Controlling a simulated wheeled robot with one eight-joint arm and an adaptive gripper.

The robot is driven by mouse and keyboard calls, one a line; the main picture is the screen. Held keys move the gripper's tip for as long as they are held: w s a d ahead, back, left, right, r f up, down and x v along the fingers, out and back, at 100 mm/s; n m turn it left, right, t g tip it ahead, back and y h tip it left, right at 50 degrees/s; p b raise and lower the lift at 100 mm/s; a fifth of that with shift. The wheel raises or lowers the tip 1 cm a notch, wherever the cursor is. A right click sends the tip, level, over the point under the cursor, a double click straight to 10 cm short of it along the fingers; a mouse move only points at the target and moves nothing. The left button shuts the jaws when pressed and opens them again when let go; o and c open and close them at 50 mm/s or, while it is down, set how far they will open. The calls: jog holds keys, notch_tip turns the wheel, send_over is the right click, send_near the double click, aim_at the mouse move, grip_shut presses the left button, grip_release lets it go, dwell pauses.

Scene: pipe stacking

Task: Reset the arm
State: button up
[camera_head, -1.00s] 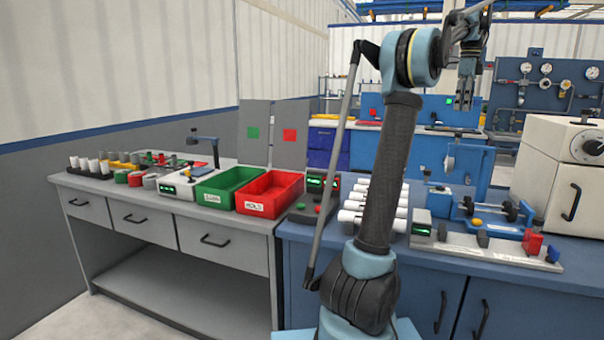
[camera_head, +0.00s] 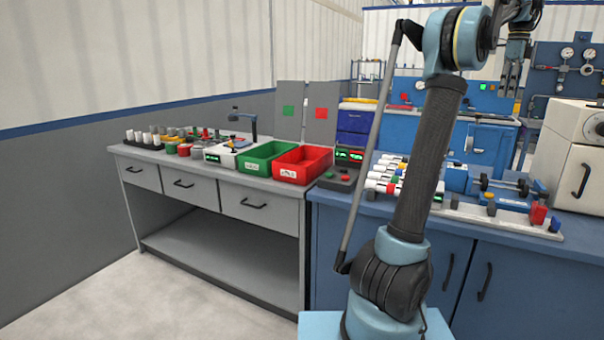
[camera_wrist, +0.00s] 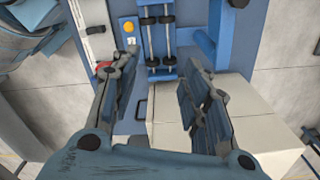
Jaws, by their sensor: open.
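My gripper (camera_head: 511,78) hangs at the upper right of the head view, pointing down, high above the blue bench. In the wrist view my gripper (camera_wrist: 158,78) is open, with its two fingers well apart and nothing between them. Below it in the wrist view are a blue fixture (camera_wrist: 187,58) with metal rods and a pale cabinet-like box (camera_wrist: 225,112). My arm's upper link rises through the right half of the head view and hides part of the blue bench.
White pipes (camera_head: 378,184) lie in a row on the blue bench (camera_head: 340,203). Green (camera_head: 258,160) and red (camera_head: 300,170) bins stand on the grey bench (camera_head: 165,158) at left. A cream machine (camera_head: 566,155) stands at right. Floor is clear at lower left.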

jog(key=s+a+f+n, duration=0.2)
jog(key=a+f+n, duration=0.25)
jog(key=a, duration=0.65)
jog(key=s+a+f+n+t, duration=0.1)
jog(key=s+a+f+n, duration=0.3)
jog(key=a, duration=0.7)
jog(key=s+a+f+n, duration=0.1)
jog(key=a+f+n, duration=0.35)
jog(key=a, duration=0.65)
jog(key=s+a+f+n, duration=0.5)
jog(key=s+f, duration=0.2)
jog(key=f, duration=0.2)
jog(key=s+a+f+n, duration=0.4)
jog(key=s+a+f, duration=0.2)
jog(key=f, duration=0.4)
jog(key=s+a+f+n+t, duration=0.1)
jog(key=s+a+f+n, duration=0.4)
jog(key=s+f, duration=0.3)
notch_tip(320, 180, down, 2)
jog(key=shift+a+f+n, duration=0.1)
jog(key=shift+a+n, duration=0.2)
jog(key=shift+a, duration=0.4)
